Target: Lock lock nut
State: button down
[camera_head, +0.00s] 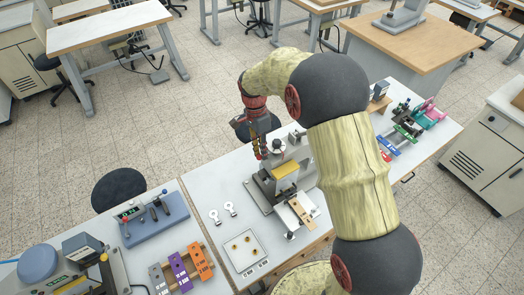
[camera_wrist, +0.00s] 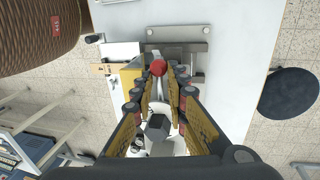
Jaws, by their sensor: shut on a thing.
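My gripper (camera_head: 261,156) points down over the foil stamping press (camera_head: 273,188) on the white table. In the wrist view its yellow-padded fingers (camera_wrist: 160,82) converge on a small red round piece, which I take to be the lock nut (camera_wrist: 158,67). The fingers are shut on it, and its sides are partly hidden by them. A dark grey hex-shaped piece (camera_wrist: 158,127) shows between the fingers, nearer the camera. The press has a yellow block (camera_head: 285,170) at its front.
Two white keyring-like pieces (camera_head: 221,212) and a white plate with small gold parts (camera_head: 244,250) lie left of the press. Orange, purple and grey blocks (camera_head: 180,268) and a blue fixture (camera_head: 153,218) are further left. Several coloured clamps (camera_head: 410,125) stand at the right.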

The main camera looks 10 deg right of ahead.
jog(key=c, duration=1.8)
grip_release()
jog(key=shift+r, duration=0.1)
notch_tip(320, 180, up, 12)
jog(key=w, duration=0.2)
jog(key=shift+w+a+f, duration=0.2)
jog(key=shift+a, duration=0.2)
